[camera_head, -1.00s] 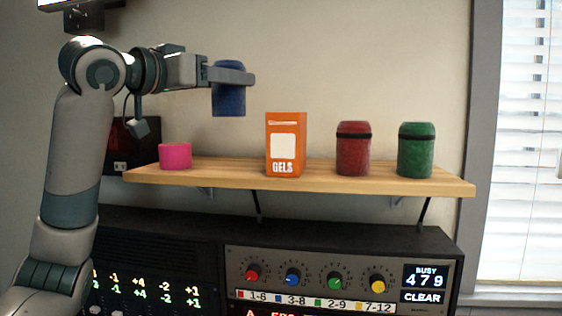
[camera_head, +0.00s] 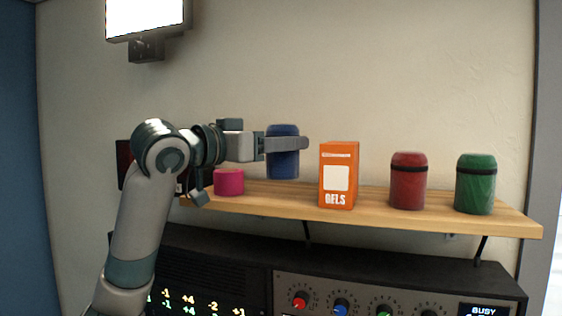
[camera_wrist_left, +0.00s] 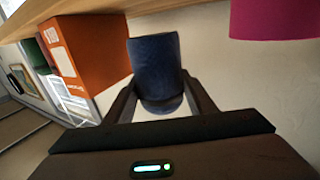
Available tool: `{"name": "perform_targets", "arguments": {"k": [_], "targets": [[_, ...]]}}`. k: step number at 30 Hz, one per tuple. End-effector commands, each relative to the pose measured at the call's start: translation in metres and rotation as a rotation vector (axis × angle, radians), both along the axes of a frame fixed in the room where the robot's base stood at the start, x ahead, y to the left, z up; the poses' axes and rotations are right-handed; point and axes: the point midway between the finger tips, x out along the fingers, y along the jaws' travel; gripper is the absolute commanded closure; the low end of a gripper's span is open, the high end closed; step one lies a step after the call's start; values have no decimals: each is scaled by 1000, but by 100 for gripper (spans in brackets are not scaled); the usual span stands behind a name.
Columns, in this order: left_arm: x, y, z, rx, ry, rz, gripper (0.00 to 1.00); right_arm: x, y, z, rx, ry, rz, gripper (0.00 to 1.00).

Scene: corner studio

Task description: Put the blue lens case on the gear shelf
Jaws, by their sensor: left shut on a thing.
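The blue lens case (camera_head: 283,168) is upright in my left gripper (camera_head: 288,144), whose fingers are shut on its upper part. It is over the wooden gear shelf (camera_head: 440,219), in the gap between the pink cylinder and the orange box. Its lower end is close to the shelf's top; I cannot tell whether it touches. In the left wrist view the blue case (camera_wrist_left: 155,62) sits between the two fingers. My right gripper is not in view.
On the shelf stand a pink cylinder (camera_head: 229,182) at left, an orange GELS box (camera_head: 338,176), a red case (camera_head: 408,182) and a green case (camera_head: 475,186). A dark console (camera_head: 215,270) is below. A lit screen (camera_head: 146,16) hangs above left.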

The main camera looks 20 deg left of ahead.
Motion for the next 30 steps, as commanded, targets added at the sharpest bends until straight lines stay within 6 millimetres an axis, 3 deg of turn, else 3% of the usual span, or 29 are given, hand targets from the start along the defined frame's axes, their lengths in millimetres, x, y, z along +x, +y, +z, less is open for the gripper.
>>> {"name": "perform_targets", "arguments": {"k": [15,28,29,30], "targets": [[0,0,-33,0,-1,0,82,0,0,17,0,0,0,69],[-1,0,-39,0,-1,0,82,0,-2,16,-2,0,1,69],[0,0,-40,0,1,0,47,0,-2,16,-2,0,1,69],[0,0,-39,0,1,0,38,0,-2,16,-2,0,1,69]]}}
